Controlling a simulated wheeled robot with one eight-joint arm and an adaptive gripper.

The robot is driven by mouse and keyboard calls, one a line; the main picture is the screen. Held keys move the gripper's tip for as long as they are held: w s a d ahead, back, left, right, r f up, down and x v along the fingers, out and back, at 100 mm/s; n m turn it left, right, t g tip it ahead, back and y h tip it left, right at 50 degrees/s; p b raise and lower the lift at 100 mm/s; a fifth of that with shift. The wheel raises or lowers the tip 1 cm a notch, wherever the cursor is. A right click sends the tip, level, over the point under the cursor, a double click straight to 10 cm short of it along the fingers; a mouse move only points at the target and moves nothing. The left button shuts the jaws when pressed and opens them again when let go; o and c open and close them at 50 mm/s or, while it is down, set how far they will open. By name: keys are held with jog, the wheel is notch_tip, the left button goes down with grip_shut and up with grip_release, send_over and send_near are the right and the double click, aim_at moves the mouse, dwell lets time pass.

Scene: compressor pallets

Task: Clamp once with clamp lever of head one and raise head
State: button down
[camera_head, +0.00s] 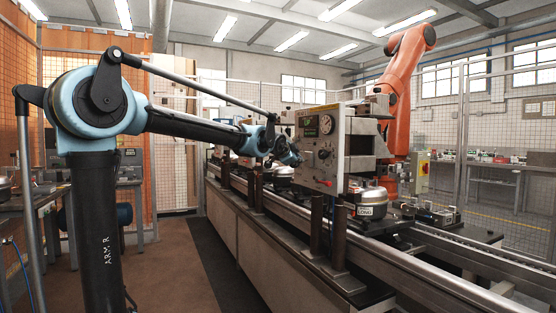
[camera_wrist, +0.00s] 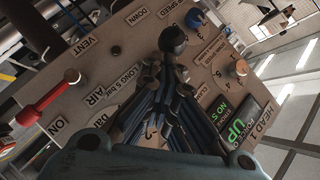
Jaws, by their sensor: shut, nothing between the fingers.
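The head one control panel (camera_head: 325,150) faces left over the line in the head view. In the wrist view its face shows tilted, with a HEAD 1 label (camera_wrist: 253,130) and a green display (camera_wrist: 236,128) reading UP. A lever with a black ball knob (camera_wrist: 173,40) stands out from the panel, just beyond my fingertips; whether they touch it I cannot tell. The label beside it is partly hidden, so I cannot confirm it is the clamp lever. My gripper (camera_wrist: 168,75) is shut and empty in front of the panel; it also shows in the head view (camera_head: 293,157).
A red lever (camera_wrist: 50,97) sits between VENT and ON labels. A blue knob (camera_wrist: 196,18) and a copper-coloured knob (camera_wrist: 238,68) are on the panel. A compressor marked LONG (camera_head: 371,197) stands beside the panel on the conveyor (camera_head: 400,270). An orange robot arm (camera_head: 403,75) stands behind.

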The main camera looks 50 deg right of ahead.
jog(key=shift+w+f, duration=0.1)
jog(key=shift+w, duration=0.05)
jog(key=shift+r, duration=0.8)
jog(key=s+d+r+v, duration=0.1)
jog(key=s+v, duration=0.1)
jog(key=v, duration=1)
jog(key=shift+a+r, duration=0.3)
jog(key=shift+r, duration=0.2)
jog(key=shift+s, duration=0.1)
